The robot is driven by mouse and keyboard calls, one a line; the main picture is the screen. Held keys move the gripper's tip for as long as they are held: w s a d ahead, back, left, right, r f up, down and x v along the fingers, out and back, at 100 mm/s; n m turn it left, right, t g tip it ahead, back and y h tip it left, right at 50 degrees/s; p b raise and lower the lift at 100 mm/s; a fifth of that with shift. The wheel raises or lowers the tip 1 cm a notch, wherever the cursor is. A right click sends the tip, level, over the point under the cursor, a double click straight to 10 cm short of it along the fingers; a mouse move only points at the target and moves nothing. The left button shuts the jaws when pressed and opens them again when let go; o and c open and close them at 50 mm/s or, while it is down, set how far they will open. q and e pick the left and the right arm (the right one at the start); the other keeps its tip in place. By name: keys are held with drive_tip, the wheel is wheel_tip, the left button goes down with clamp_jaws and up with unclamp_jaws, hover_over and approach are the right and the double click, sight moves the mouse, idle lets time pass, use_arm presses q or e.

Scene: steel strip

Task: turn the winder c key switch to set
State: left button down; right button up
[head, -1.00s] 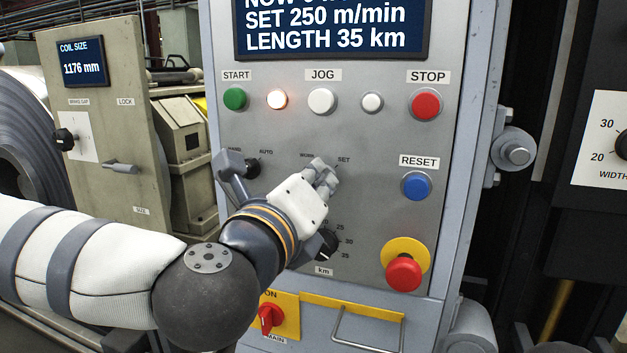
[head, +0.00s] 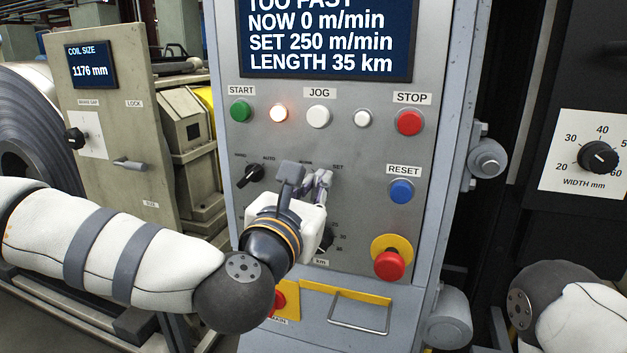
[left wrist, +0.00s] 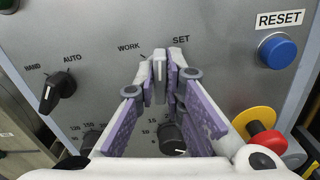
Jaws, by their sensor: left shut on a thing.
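The winder panel (head: 360,225) carries a key switch marked WORK and SET. My left gripper (head: 307,181) is at this switch in the head view and hides most of it. In the left wrist view its two fingertips (left wrist: 161,72) are shut on the grey key (left wrist: 159,70), below and between the WORK and SET labels. The key stands roughly upright in that picture. Which mark it points to exactly is hard to tell behind the fingers. My right gripper is out of view; only part of my right arm shows at the lower right.
Left of the key is the black HAND/AUTO knob (head: 250,174); the km dial (left wrist: 172,139) lies below. To the right are the blue RESET button (head: 401,191) and red emergency button (head: 389,264). The display (head: 325,40) reads NOW 0, SET 250 m/min.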

use_arm(q)
drive_tip(key=m, duration=0.1)
drive_tip(key=m+p, duration=0.1)
drive_tip(key=m, duration=0.1)
drive_tip(key=shift+s+d+r+m, duration=0.1)
drive_tip(key=shift+r+m, duration=0.15)
drive_tip(key=shift+m, duration=0.15)
drive_tip(key=shift+f+m+p, duration=0.1)
drive_tip(key=shift+m+p, duration=0.2)
drive_tip(key=shift+m, duration=0.4)
drive_tip(key=shift+f+m, duration=0.15)
drive_tip(key=shift+m, duration=0.85)
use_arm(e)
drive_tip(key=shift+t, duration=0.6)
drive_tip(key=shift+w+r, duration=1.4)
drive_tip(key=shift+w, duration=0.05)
use_arm(q)
drive_tip(key=c, duration=1.7)
unclamp_jaws()
